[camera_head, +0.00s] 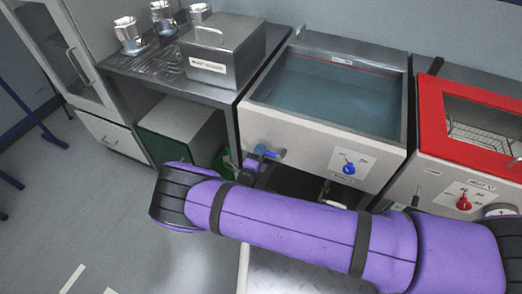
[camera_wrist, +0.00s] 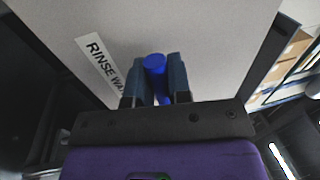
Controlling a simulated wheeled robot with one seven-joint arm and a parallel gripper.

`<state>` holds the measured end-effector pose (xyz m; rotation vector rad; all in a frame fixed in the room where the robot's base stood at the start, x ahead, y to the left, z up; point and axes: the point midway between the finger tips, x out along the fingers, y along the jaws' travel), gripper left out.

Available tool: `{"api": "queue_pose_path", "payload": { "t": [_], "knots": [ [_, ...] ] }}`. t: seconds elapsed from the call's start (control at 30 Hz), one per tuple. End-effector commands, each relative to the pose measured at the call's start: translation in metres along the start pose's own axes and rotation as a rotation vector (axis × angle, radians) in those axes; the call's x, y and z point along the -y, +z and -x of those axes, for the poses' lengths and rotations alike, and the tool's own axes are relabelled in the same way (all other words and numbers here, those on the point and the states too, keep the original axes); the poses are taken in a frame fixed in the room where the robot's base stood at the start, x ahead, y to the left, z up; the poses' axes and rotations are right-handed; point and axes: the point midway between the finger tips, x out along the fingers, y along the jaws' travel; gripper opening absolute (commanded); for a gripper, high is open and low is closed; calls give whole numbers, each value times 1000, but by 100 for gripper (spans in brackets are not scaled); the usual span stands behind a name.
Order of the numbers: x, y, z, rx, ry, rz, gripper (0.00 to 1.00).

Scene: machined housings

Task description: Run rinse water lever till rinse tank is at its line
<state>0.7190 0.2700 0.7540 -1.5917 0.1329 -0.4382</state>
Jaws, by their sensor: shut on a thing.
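The rinse tank (camera_head: 400,117) is an open steel basin with a light front panel, holding bluish water (camera_head: 325,95). A thin red line runs along its inner back wall near the rim. The water surface looks close below it, but the exact gap is too small to tell. The rinse water lever (camera_wrist: 154,63) is blue and sits beside a "RINSE WA…" label (camera_wrist: 100,66), partly cut off in the wrist view. My gripper (camera_wrist: 156,80) is shut around the lever, one finger on each side. In the head view my gripper (camera_head: 258,157) is at the tank's front left, partly hidden by my arm.
A blue knob (camera_head: 349,168) is on the tank's front panel. To the right stands a red-framed unit (camera_head: 433,105) with a red knob (camera_head: 464,203). To the left, a bench carries a lidded steel box (camera_head: 222,55) and several metal housings (camera_head: 129,36). Floor at left is clear.

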Motion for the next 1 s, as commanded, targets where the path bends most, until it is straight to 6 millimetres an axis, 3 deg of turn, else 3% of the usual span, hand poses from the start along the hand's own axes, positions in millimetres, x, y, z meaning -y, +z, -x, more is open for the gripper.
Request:
{"api": "queue_pose_path", "payload": {
  "t": [0.3,0.33,0.43,0.77,1.0],
  "knots": [
    [-1,0,2,4,3,4,0],
    [-2,0,2,4,3,4,21],
    [-1,0,1,3,3,4,43],
    [-1,0,3,2,2,3,43],
    [-1,0,35,5,3,2,43]
  ]
}}
